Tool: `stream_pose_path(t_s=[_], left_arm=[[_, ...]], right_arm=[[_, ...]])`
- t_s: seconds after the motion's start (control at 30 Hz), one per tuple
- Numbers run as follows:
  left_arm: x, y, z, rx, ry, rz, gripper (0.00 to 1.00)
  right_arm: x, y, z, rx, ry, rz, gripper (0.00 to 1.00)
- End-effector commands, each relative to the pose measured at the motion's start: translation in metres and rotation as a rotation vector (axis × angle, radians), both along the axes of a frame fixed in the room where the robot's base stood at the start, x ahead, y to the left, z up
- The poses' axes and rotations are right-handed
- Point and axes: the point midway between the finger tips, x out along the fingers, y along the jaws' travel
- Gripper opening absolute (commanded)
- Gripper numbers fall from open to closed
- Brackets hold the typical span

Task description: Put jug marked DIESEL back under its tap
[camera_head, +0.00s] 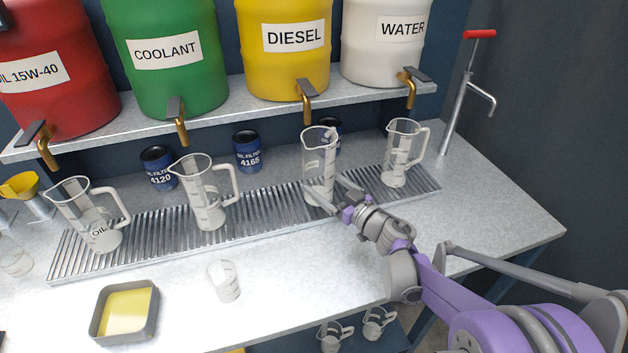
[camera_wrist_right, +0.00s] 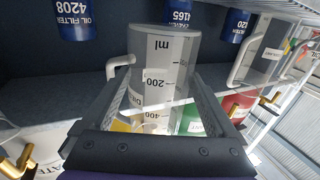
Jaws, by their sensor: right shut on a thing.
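The clear jug (camera_head: 319,158) is upright below the brass tap (camera_head: 305,98) of the yellow DIESEL drum (camera_head: 283,50). My right gripper (camera_head: 323,192) is shut on its lower part, with a finger on each side. In the right wrist view, the jug (camera_wrist_right: 163,62) with ml marks stands between the two fingers, its handle to the left. My left gripper is not in view.
Other jugs stand on the grate: the OIL jug (camera_head: 97,222), one below COOLANT (camera_head: 207,195) and one below WATER (camera_head: 401,155). Blue filters (camera_head: 247,153) stand behind. A small beaker (camera_head: 225,283) and a tray (camera_head: 125,312) are in front.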

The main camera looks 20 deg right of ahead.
Motion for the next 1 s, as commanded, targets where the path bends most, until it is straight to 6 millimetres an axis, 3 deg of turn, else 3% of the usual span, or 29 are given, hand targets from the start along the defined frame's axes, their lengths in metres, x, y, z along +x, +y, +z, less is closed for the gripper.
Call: stream_pose_path(t_s=[0.17,0.4,0.5,1.0], left_arm=[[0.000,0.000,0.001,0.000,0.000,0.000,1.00],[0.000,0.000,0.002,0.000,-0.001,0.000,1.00],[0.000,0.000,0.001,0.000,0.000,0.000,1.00],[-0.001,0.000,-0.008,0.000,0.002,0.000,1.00]], right_arm=[[0.011,0.005,0.000,0.000,-0.001,0.001,0.33],[0.042,0.019,-0.005,0.000,0.000,0.000,0.33],[0.040,0.018,-0.015,0.000,0.000,-0.001,0.33],[0.039,0.018,-0.024,0.000,0.000,0.000,0.33]])
